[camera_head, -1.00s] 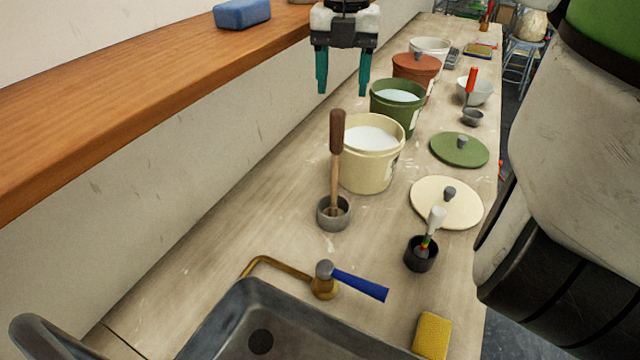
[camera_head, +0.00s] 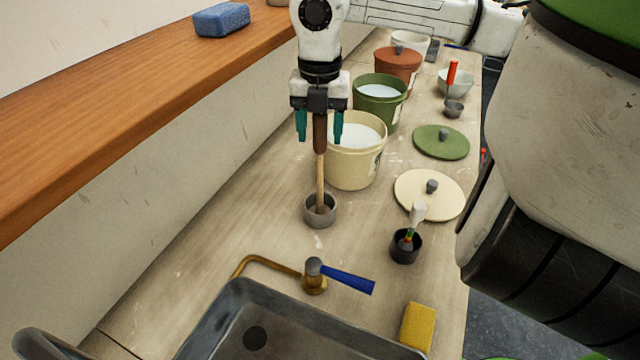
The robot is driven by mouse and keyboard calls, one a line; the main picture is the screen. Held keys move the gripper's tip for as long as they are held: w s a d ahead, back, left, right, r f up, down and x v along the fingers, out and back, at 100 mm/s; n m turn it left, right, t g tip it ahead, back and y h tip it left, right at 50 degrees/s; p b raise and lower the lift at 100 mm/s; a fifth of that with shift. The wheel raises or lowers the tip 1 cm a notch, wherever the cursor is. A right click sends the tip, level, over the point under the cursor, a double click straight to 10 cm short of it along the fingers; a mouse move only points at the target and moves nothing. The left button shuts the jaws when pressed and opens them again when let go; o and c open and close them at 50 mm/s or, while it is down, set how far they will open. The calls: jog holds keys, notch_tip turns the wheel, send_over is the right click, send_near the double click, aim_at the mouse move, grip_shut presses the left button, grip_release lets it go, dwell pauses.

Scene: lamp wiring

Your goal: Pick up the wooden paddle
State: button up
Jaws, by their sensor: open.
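The wooden paddle (camera_head: 320,181) stands upright in a small grey cup (camera_head: 328,217) on the workbench. Its shaft is light wood and its upper handle is dark brown. My gripper (camera_head: 320,138) points down over the handle with its teal fingers apart. One finger is left of the handle and one is right of it, with a gap on each side in this view. The top of the handle is hidden by the gripper body, and the paddle's lower end is down inside the cup.
A cream bucket (camera_head: 349,176) stands close behind the paddle to the right. Green (camera_head: 372,115) and terracotta (camera_head: 390,75) buckets stand farther back. A cream lid (camera_head: 410,200) and a black cup (camera_head: 403,253) lie right. A brass tap (camera_head: 313,285) and sink (camera_head: 240,300) are in front.

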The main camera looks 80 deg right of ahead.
jog(key=shift+c, duration=0.2)
grip_shut()
dwell(0.4)
